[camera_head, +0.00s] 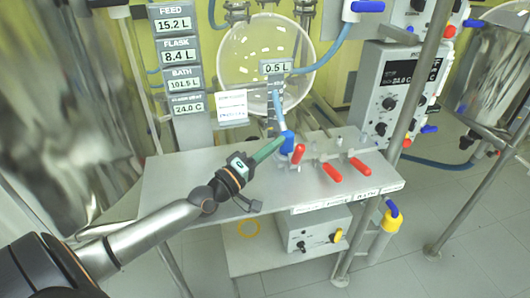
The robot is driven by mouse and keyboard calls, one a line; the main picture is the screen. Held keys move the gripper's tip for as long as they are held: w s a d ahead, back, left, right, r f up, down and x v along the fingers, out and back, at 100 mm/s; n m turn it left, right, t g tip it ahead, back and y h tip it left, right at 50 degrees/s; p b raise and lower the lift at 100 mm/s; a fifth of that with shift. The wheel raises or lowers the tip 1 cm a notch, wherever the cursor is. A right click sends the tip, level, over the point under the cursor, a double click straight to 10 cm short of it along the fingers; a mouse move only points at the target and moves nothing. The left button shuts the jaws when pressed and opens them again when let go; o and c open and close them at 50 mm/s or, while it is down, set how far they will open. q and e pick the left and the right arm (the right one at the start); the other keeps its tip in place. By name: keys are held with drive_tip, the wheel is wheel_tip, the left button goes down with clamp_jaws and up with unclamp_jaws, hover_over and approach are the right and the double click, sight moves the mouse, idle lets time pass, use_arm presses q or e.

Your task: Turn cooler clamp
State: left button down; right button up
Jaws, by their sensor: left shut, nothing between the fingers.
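Several toggle clamps with red handles sit on a grey metal shelf (185,185). The left clamp handle (298,154) stands up at a tilt, beside a blue fitting (287,139) on a hose end. The middle clamp handle (332,172) and the right clamp handle (360,167) lie low, pointing toward the front right. Which one is the cooler clamp cannot be read. My left gripper (279,144) reaches in from the lower left, its green fingers shut and empty, tips close to the blue fitting and left handle. Whether they touch is unclear. My right gripper is out of view.
A round glass vessel (240,55) stands behind the shelf, with a 0.5 L display (276,67) in front. A control box (395,95) and steel post (415,85) stand right. A pump box (312,232) sits below.

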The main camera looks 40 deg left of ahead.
sight(294, 154)
use_arm(q)
drive_tip(key=x, duration=0.4)
drive_tip(key=shift+w+r, duration=0.1)
drive_tip(key=shift+w, duration=0.15)
drive_tip(key=shift+s+d+f+p, duration=0.2)
drive_tip(key=shift+s+d+f, duration=0.15)
drive_tip(key=shift+s+d, duration=0.2)
drive_tip(key=shift+s+d+f+p, duration=0.2)
drive_tip(key=shift+s+d+f, duration=0.15)
drive_tip(key=shift+s, duration=0.3)
drive_tip(key=shift+s+d+f, duration=0.15)
drive_tip(key=shift+s+d, duration=0.2)
drive_tip(key=shift+s+d, duration=0.1)
drive_tip(key=shift+s+d+f+p, duration=0.25)
drive_tip(key=shift+s+d+p, duration=0.2)
drive_tip(key=shift+d+p, duration=0.1)
drive_tip(key=shift+s+d+f, duration=0.2)
drive_tip(key=shift+d, duration=0.05)
drive_tip(key=shift+s+d+f, duration=0.25)
drive_tip(key=shift+f, duration=0.05)
